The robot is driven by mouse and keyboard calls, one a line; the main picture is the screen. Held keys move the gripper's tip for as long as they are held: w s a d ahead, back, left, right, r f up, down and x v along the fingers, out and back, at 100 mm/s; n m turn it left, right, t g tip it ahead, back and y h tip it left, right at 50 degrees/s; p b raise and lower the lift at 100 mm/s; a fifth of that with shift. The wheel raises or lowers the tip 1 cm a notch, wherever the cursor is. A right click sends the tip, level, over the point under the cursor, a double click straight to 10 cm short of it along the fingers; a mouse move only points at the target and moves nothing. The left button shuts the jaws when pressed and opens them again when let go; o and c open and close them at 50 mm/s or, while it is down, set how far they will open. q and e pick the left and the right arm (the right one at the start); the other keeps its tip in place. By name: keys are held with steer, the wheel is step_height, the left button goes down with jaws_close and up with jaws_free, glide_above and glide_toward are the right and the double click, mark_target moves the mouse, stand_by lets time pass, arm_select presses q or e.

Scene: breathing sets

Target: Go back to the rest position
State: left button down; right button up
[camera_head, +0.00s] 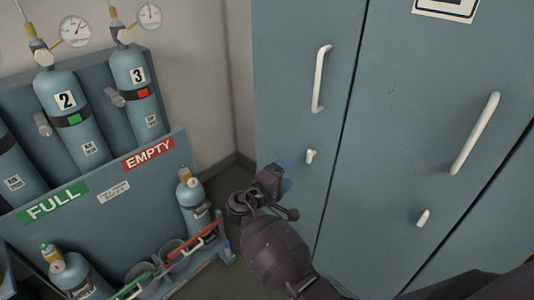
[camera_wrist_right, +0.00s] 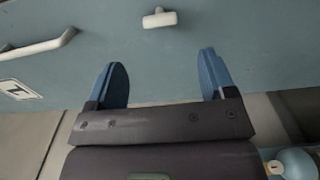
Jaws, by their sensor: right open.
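My right gripper (camera_head: 286,175) is in front of the left blue-grey cabinet door (camera_head: 285,75), close to a small white knob (camera_head: 310,156). In the right wrist view my right gripper (camera_wrist_right: 164,85) has its two blue fingers spread wide, with nothing between them. The same knob (camera_wrist_right: 160,18) shows beyond the fingertips, apart from them. The cabinet doors are shut. My left gripper is not in view.
A rack (camera_head: 150,185) with FULL and EMPTY labels stands at left. It holds blue cylinders, including number 2 (camera_head: 68,100) and number 3 (camera_head: 135,80). A smaller cylinder (camera_head: 193,205) stands near my right arm. White door handles (camera_head: 320,80) stick out.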

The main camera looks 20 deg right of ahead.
steer(key=w+a+f+n+t+y, duration=0.1)
steer(key=w+a+t+y, duration=0.4)
steer(key=y, duration=0.3)
steer(key=s+a+f+t+y, duration=0.2)
steer(key=s+f+y, duration=0.2)
steer(key=s+y, duration=0.15)
steer(key=s+d+f+m+y, duration=0.1)
steer(key=s+d+f, duration=0.1)
steer(key=s, duration=0.6)
steer(key=s+d+f+m+g+y, duration=0.1)
steer(key=s+d+f+m, duration=0.1)
steer(key=s+f, duration=0.3)
steer(key=s+d+f+m+g+y, duration=0.1)
steer(key=s+d+f, duration=0.1)
steer(key=s, duration=1)
steer(key=shift+s+f+m, duration=0.3)
steer(key=shift+s+f, duration=0.1)
steer(key=shift+f, duration=0.5)
